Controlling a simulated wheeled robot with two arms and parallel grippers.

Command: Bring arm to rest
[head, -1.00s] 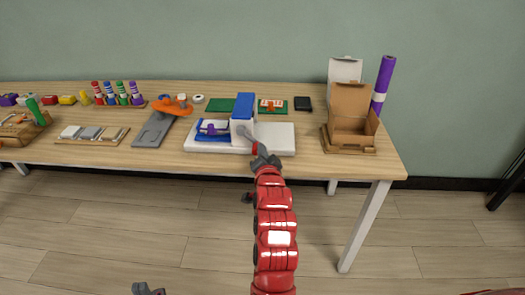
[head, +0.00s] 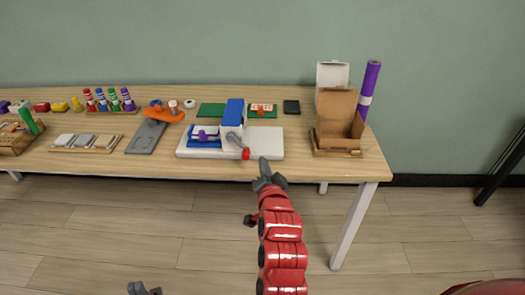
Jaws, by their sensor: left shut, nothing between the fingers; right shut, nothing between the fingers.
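My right gripper (head: 264,167), at the end of the red arm, is shut and empty at the table's front edge. It is just in front of the white base plate of a blue-and-white machine (head: 233,118). The machine's grey lever (head: 236,141) with a red knob (head: 246,154) is close to the left of the fingertips, with a small gap visible. My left gripper (head: 143,290) shows only as a dark tip at the bottom edge, shut and apart from everything; the rest of that arm is out of frame.
The wooden table (head: 330,172) holds a grey plate (head: 146,137), a tray of grey and white blocks (head: 85,143), several coloured bottles (head: 108,100), an open cardboard box (head: 337,117) and a purple roll (head: 371,80). The floor (head: 420,235) in front is clear.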

